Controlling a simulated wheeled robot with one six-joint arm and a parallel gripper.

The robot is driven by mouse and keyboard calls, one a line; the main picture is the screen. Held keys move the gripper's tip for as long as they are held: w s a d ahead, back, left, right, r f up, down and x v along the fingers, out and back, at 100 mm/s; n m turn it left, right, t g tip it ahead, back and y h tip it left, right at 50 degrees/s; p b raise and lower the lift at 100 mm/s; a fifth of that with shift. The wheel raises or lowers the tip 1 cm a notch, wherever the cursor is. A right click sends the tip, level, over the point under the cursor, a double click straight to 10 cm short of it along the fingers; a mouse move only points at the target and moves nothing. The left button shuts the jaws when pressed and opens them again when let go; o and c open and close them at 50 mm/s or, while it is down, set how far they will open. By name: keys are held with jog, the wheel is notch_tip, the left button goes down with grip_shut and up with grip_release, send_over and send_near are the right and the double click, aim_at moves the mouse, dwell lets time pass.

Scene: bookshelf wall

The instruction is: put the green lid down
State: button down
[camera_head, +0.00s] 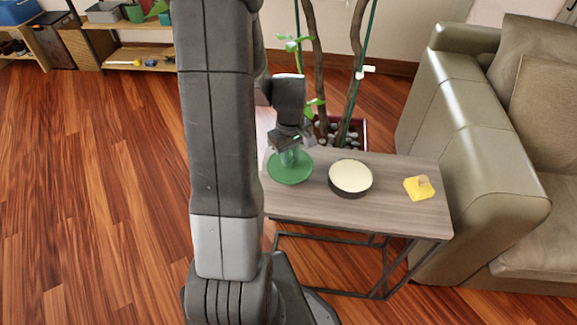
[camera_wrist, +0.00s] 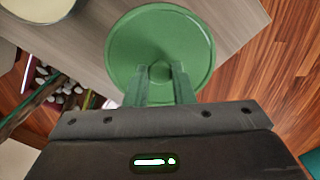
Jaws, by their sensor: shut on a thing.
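The green lid (camera_head: 290,173) is a round disc at the left end of the small grey wooden table (camera_head: 394,208). It also shows in the wrist view (camera_wrist: 160,38), filling the top middle. My gripper (camera_head: 291,152) is above the lid with its fingers pointing down. In the wrist view its fingers (camera_wrist: 160,84) are shut on the lid's knob. I cannot tell whether the lid touches the tabletop or hangs just above it.
A dark round pot with a cream top (camera_head: 350,177) stands right of the lid. A potted plant (camera_head: 343,131) is behind the table, and a beige sofa (camera_head: 476,150) is at the right. Wooden floor is clear at left.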

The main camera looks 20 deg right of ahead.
aim_at(290, 158)
jog(key=shift+f, duration=1.95)
jog(key=shift+b, duration=0.3)
jog(key=shift+f, duration=0.15)
jog(key=c, duration=1.2)
grip_release()
jog(key=shift+c, duration=0.2)
notch_tip(290, 158, up, 12)
jog(key=shift+r+p, duration=0.2)
jog(key=shift+p, duration=0.8)
jog(key=shift+f, duration=0.1)
